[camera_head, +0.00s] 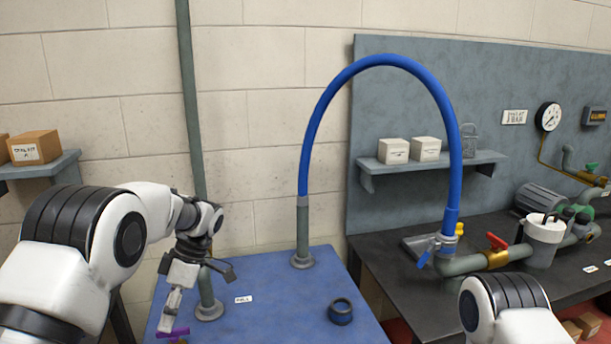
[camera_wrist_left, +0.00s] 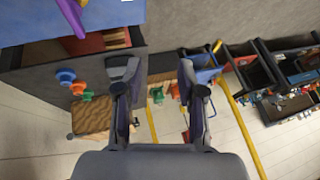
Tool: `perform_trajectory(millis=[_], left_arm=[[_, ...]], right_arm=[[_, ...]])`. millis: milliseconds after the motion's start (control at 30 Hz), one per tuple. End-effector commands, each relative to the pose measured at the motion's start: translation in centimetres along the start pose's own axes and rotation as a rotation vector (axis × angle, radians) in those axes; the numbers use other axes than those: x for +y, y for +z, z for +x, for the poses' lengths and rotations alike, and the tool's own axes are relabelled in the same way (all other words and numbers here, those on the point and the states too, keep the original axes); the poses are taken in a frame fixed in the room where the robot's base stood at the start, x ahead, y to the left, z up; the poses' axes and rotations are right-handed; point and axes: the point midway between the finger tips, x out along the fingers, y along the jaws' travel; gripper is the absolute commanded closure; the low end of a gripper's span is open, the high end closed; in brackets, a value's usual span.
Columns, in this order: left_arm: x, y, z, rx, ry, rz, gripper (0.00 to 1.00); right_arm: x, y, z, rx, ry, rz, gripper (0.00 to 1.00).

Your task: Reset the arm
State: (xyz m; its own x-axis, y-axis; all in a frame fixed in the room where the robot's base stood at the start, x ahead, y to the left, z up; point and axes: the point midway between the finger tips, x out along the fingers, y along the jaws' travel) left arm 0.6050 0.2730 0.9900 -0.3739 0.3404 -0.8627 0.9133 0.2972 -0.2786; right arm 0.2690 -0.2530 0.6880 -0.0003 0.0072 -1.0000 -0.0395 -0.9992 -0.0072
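My left arm comes in from the left in the head view. Its gripper (camera_head: 198,292) hangs at the left side of the blue bench top (camera_head: 268,298), in front of a grey vertical pipe. The left wrist view shows the same gripper (camera_wrist_left: 156,76) with its two fingers spread apart and nothing between them. A purple part (camera_head: 172,332) shows just below the gripper in the head view; a purple part (camera_wrist_left: 73,20) also shows at the upper left of the wrist view. Of my right arm, only a white link shows at the lower right of the head view; its gripper is out of view.
A blue hose (camera_head: 325,97) arches from a bench pipe to a valve on the dark right bench (camera_head: 398,278). A dark ring (camera_head: 341,311) lies on the blue bench. Shelves with boxes (camera_head: 393,151) hang behind. The wrist view shows several bins (camera_wrist_left: 285,72) beyond a pale floor.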

Motion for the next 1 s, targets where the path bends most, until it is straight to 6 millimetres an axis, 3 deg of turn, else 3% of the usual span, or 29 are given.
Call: perform_trajectory(millis=[167, 267, 367, 500, 600, 700, 767, 833, 900, 1000], left_arm=[[-2.0, 2.0, 9.0, 0.003, -0.144, 0.071, 0.61], [-4.4, 3.8, 16.0, -0.028, -0.221, 0.177, 0.61], [-8.4, 5.7, 23.9, -0.099, -0.277, 0.340, 0.61], [-16.6, 7.8, 33.6, -0.251, -0.276, 0.628, 0.61], [-23.3, 8.7, 38.5, -0.364, -0.171, 0.881, 0.61], [-27.2, 8.7, 40.0, -0.400, 0.031, 1.139, 0.61], [-27.8, 8.6, 39.7, -0.364, 0.185, 1.294, 0.61], [-27.0, 8.5, 39.1, -0.278, 0.356, 1.459, 0.61], [-24.6, 8.8, 38.5, -0.166, 0.509, 1.590, 0.61], [-22.9, 9.1, 37.9, -0.073, 0.604, 1.702, 0.61]], right_arm=[[0.0, 0.0, 0.0, -0.001, 0.000, 0.000, 0.60], [0.0, 0.0, 0.0, -0.001, 0.000, 0.000, 0.60], [0.0, 0.0, 0.0, -0.001, 0.000, 0.000, 0.60], [0.0, 0.0, 0.0, -0.001, 0.000, 0.000, 0.60], [0.0, 0.0, 0.0, -0.001, 0.000, 0.000, 0.60], [0.0, 0.0, -0.1, -0.001, 0.000, 0.000, 0.60], [0.0, 0.0, -0.1, -0.001, 0.000, 0.000, 0.60], [0.0, 0.0, 0.0, -0.001, 0.000, 0.000, 0.60], [0.0, 0.0, 0.0, -0.001, 0.000, 0.000, 0.60], [0.0, 0.0, 0.0, -0.001, 0.000, 0.000, 0.60]])
